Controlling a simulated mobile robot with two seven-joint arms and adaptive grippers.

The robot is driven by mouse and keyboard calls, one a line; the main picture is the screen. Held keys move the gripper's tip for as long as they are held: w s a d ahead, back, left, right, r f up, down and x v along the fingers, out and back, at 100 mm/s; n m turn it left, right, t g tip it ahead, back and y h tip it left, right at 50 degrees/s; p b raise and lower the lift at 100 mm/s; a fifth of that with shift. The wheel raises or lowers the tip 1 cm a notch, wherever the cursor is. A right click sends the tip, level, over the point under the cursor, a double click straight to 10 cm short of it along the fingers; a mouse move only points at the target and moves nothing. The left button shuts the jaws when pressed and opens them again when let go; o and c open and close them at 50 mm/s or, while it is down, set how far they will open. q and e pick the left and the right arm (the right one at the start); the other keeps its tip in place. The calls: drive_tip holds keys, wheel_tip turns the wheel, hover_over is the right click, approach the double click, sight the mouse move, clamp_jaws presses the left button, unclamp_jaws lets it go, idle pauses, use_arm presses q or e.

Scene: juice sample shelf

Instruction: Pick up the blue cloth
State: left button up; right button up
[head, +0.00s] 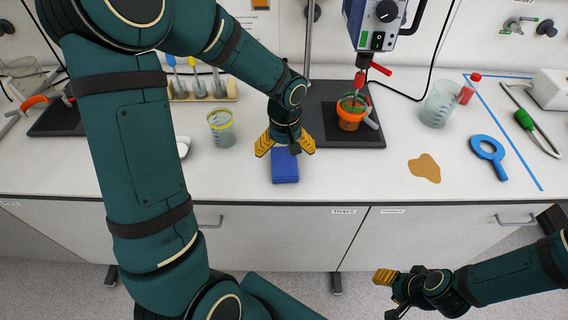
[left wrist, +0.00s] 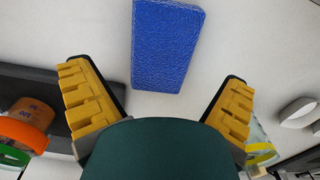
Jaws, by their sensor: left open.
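The blue cloth (head: 285,168) lies folded as a flat rectangle on the white bench near its front edge. It also shows in the left wrist view (left wrist: 166,42), ahead of and between the open fingers. My left gripper (head: 285,150) is above the bench at the cloth's far end, pointing down, with its yellow fingers spread. In the left wrist view the fingers (left wrist: 160,105) are wide apart with nothing between their tips that they touch. My right gripper (head: 392,290) is in front of the bench, low at the right; its finger gap is unclear.
An orange pot (head: 351,117) stands on a dark stirrer base right of my left gripper. A yellow-rimmed beaker (head: 221,128) stands to its left. Bench beside the cloth is clear.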

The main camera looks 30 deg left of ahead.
sight(284, 160)
use_arm(q)
wheel_tip(284, 160, down, 5)
drive_tip(key=shift+a+r+b, duration=0.1)
drive_tip(key=shift+r+b, duration=0.05)
drive_tip(key=shift+b, duration=0.3)
drive_tip(key=c, duration=1.1)
wheel_tip(284, 160, up, 10)
drive_tip(key=shift+r+p, duration=0.1)
drive_tip(key=shift+p, duration=0.95)
drive_tip(key=o, duration=0.4)
drive_tip(key=c, duration=0.4)
